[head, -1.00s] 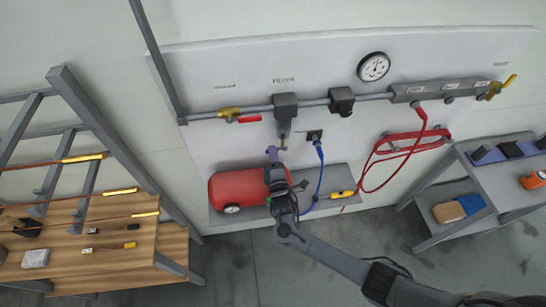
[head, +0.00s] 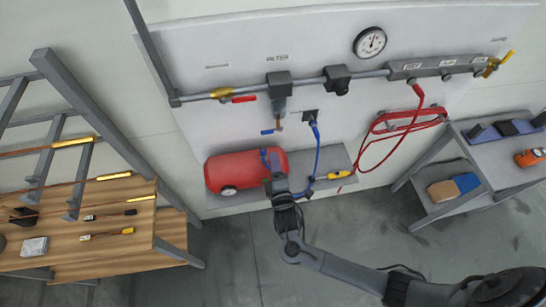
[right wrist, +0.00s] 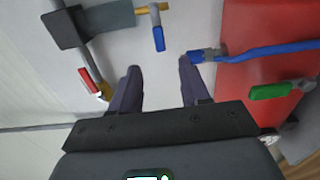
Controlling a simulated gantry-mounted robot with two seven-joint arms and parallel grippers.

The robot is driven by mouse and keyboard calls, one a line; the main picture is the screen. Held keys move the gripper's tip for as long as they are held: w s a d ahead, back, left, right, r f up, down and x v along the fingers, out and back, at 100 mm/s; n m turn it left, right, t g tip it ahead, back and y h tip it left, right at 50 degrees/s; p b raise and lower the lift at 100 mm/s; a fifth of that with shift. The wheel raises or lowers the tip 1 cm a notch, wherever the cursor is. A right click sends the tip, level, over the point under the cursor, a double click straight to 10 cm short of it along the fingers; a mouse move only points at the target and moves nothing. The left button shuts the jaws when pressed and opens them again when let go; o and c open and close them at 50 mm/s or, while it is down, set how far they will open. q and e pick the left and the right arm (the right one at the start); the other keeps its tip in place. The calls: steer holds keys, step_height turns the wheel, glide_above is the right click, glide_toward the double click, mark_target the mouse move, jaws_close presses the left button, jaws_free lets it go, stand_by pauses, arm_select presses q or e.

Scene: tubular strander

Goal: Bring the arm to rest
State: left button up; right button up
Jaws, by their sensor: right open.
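My right gripper (head: 270,156) is in front of the red tank (head: 225,172) in the head view, just below the filter (head: 279,92). In the right wrist view its two dark fingers (right wrist: 160,78) are spread with nothing between them. The small blue lever (head: 267,132) under the filter is apart from the fingers; it also shows in the right wrist view (right wrist: 158,39). A blue hose end (right wrist: 205,55) appears close beside the right-hand fingertip there; I cannot tell the depth gap. My left gripper is not in view.
A blue hose (head: 318,155) and a yellow-handled tool (head: 341,174) are right of the gripper. A red hose (head: 367,160) hangs from the manifold (head: 436,66). A wooden bench (head: 90,225) stands left, a grey shelf cart (head: 470,155) right. Floor (head: 350,235) between is clear.

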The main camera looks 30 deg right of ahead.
steer(key=shift+s, duration=0.15)
stand_by(0.3)
steer(key=s+d+m+g+y+p, duration=0.25)
steer(key=s+g+p, duration=0.2)
steer(key=s, duration=0.55)
steer(key=s+a+r+m+g+y+p, duration=0.1)
steer(key=s+a+r+m+g+y, duration=0.1)
steer(key=s, duration=0.5)
steer(key=s+a+r+m+g+y, duration=0.1)
steer(key=s+r+m+g+y, duration=0.1)
steer(key=s+r+m+g, duration=0.3)
steer(key=shift+s+a+r+m+g+p, duration=0.2)
steer(key=shift+s+a+m+g+p, duration=0.2)
steer(key=shift+s+m+g, duration=0.85)
steer(key=shift+s+t, duration=0.2)
steer(key=shift+t, duration=0.1)
